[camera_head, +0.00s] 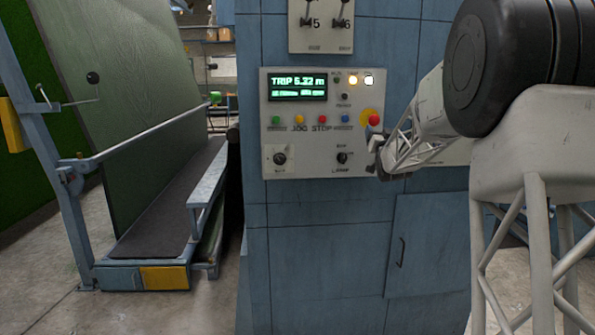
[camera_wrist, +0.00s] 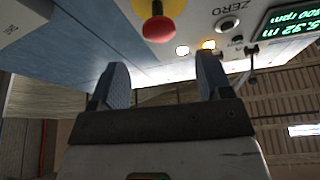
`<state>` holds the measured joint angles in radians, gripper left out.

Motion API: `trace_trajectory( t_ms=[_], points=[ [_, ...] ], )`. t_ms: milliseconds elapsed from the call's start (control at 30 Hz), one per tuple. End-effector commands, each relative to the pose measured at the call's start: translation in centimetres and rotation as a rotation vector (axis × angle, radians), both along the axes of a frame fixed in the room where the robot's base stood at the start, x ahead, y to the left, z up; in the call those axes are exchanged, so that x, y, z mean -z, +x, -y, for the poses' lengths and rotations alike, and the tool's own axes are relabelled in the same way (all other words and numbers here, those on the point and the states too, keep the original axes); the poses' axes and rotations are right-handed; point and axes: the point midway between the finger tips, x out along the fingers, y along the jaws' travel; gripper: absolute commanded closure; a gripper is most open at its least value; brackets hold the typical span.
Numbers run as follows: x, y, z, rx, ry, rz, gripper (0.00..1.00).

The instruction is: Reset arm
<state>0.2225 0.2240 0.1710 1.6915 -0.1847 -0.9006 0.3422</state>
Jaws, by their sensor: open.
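My gripper (camera_head: 378,160) is in front of the right side of the control panel (camera_head: 307,135), just below the red mushroom button (camera_head: 373,119) on its yellow collar. In the wrist view my gripper (camera_wrist: 163,78) has its two fingers apart with nothing between them. The red button also shows there (camera_wrist: 158,27), beyond the fingertips, and I see no contact with it. The panel's green display (camera_head: 298,87) reads "TRIP 5.32 m". My arm comes in from the right and hides part of the cabinet.
The blue cabinet (camera_head: 330,255) carries the panel, with a lever plate (camera_head: 320,25) above. A yellow lamp (camera_head: 353,80) and a white lamp (camera_head: 369,80) are lit. At left a green sheet (camera_head: 130,100) leans in a blue frame (camera_head: 70,215). The concrete floor (camera_head: 45,300) is clear at lower left.

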Motion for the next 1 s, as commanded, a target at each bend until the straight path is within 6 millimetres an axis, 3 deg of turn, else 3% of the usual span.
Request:
trace_trajectory(
  t_ms=[167,367,667,1000],
  points=[
    [-0.3,-1.5,-1.0,0.008,0.002,-0.056,0.28],
    [-0.1,-4.9,-2.8,0.025,0.004,-0.183,0.28],
    [1.2,-11.9,-5.9,0.045,0.004,-0.418,0.28],
    [3.9,-21.4,-9.3,0.049,-0.004,-0.687,0.28]
  ],
)
